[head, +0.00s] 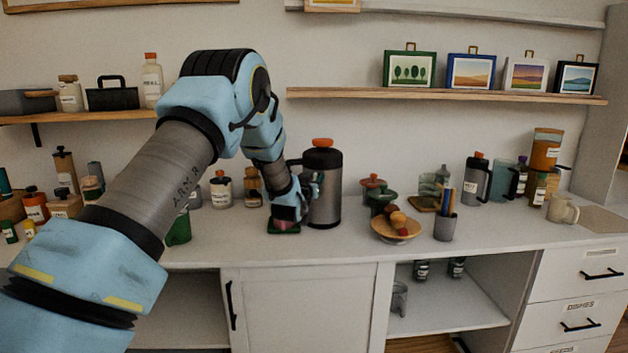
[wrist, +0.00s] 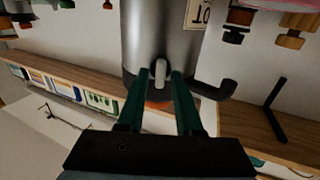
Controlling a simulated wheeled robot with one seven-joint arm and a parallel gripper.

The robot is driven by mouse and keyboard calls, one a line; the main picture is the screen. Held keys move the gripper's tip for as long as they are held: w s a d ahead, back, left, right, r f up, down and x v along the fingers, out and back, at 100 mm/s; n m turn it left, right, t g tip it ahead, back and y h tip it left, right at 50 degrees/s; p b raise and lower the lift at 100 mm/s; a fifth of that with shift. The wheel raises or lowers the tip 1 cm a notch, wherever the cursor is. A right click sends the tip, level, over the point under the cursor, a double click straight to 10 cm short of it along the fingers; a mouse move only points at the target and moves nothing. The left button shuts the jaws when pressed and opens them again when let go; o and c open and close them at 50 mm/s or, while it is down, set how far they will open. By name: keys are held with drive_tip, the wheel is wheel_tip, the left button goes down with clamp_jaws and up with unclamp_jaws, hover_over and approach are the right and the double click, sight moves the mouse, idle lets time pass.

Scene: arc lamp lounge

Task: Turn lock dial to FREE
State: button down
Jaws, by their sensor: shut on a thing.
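A grey metal flask with a dark top and an orange cap (head: 323,190) stands on the counter. It fills the upper middle of the wrist view (wrist: 163,35), appearing upside down. A pale grey tab (wrist: 160,73) sticks out near its dark rim. My gripper (wrist: 156,80) is shut on this tab, one green finger on each side. In the head view my gripper (head: 306,190) is at the flask's left side. I cannot tell for sure that the tab is the lock dial. No FREE mark is readable.
A dark handle (wrist: 230,90) juts from the flask in the wrist view. Jars (head: 221,190) stand to its left. A wooden fruit bowl (head: 397,237) and a grey cup (head: 445,228) stand to its right. A shelf (head: 450,95) with framed pictures hangs above.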

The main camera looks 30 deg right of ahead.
drive_tip(key=shift+f+n+b, duration=0.15)
drive_tip(key=shift+n+b, duration=0.15)
drive_tip(key=shift+b, duration=0.1)
drive_tip(key=shift+w+a+f+n+b, duration=0.1)
drive_tip(key=shift+a+f+n+b, duration=0.05)
drive_tip(key=shift+n+b, duration=4.3)
drive_tip(key=shift+w+a+f+n+b, duration=0.1)
drive_tip(key=shift+n+b, duration=4.05)
drive_tip(key=shift+b, duration=0.6)
drive_tip(key=c, duration=0.9)
unclamp_jaws()
drive_tip(key=shift+s+r, duration=0.1)
